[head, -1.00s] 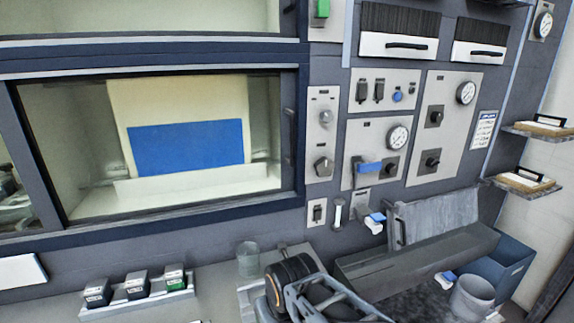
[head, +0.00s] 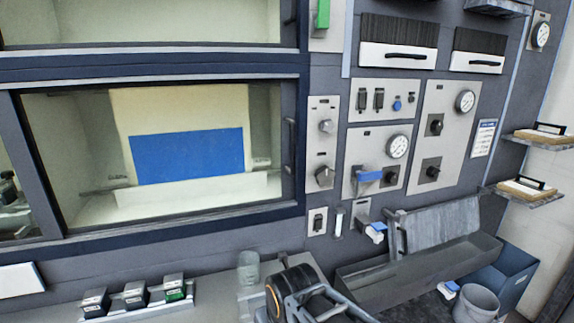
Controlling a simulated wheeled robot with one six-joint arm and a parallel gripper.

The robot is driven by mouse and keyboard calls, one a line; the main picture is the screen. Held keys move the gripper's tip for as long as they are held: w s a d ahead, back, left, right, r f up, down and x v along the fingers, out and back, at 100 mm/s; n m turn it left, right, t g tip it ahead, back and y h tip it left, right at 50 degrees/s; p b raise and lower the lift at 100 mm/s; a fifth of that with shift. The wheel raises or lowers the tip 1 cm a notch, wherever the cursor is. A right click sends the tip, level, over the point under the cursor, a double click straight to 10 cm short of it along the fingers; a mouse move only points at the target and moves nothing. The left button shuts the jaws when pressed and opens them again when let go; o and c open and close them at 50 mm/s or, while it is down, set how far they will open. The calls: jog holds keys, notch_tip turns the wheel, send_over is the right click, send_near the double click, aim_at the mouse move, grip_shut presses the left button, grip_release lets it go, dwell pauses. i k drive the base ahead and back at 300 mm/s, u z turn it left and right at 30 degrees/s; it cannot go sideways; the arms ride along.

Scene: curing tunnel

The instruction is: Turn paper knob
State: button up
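Several knobs show on the wall panels, and I cannot read which one is the paper knob. Two grey knobs, an upper knob (head: 326,126) and a lower knob (head: 324,176), sit on the narrow plate. A black knob (head: 390,176) is beside a blue lever (head: 369,175) under a gauge. Two more black knobs, an upper black knob (head: 436,124) and a lower black knob (head: 432,172), are on the right plate. Part of my arm shows at the bottom centre, below the panels and apart from the knobs. My gripper's fingertips are not visible.
A wide window (head: 80,205) with a blue sheet behind it fills the left. Below stand a rack of small boxes (head: 134,294) and a clear cup (head: 248,266). A grey trough (head: 420,262), a blue bin (head: 515,270) and a pale bucket (head: 476,302) are at lower right.

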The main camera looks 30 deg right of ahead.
aim_at(325, 176)
jog(key=u, duration=1.45)
jog(key=k, duration=0.95)
jog(key=z, duration=1.35)
jog(key=i, duration=0.5)
